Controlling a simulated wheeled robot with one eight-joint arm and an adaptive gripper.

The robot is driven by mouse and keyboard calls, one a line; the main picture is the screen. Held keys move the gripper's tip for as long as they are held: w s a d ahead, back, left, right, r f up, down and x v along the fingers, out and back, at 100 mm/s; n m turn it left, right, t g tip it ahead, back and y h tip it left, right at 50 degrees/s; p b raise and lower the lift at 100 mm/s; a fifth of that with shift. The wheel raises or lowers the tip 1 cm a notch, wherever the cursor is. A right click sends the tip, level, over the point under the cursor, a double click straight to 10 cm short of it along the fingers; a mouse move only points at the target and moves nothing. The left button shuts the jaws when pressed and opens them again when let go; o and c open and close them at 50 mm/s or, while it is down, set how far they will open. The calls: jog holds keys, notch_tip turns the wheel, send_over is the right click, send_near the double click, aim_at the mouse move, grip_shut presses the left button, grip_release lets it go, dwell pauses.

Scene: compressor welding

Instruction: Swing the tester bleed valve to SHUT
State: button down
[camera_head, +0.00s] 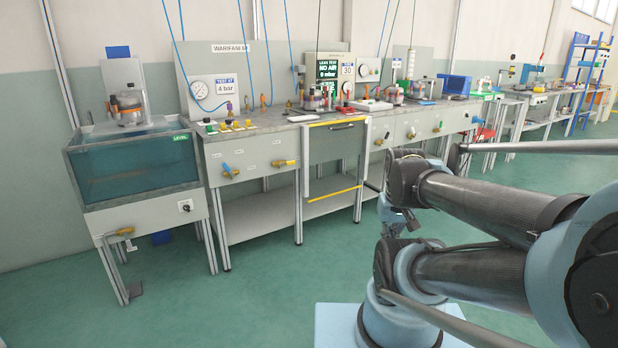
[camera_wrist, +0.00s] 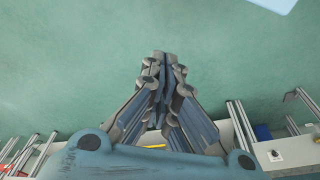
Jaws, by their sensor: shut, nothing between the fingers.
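The leak tester panel (camera_head: 328,69) stands at the back of the bench and reads "NO AIR" and 0 mbar. Several small lever valves sit on the bench's front panels: a yellow one (camera_head: 285,163), a blue one (camera_head: 229,170), and more yellow ones (camera_head: 380,141) (camera_head: 411,133) farther right. Their labels are too small to read, so I cannot tell which is the tester bleed valve or how it is set. My gripper (camera_wrist: 163,58) is shut and empty in the wrist view, over bare green floor and apart from the valves. My arm partly hides the bench's right side in the head view.
A water tank (camera_head: 130,168) on a stand is at the left, with a yellow lever valve (camera_head: 124,231) below. A yellow-edged guard panel (camera_head: 335,157) fronts the middle of the bench. Green floor (camera_head: 270,285) before the bench is clear. A blue rack (camera_head: 590,80) stands far right.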

jog(key=shift+w, duration=0.35)
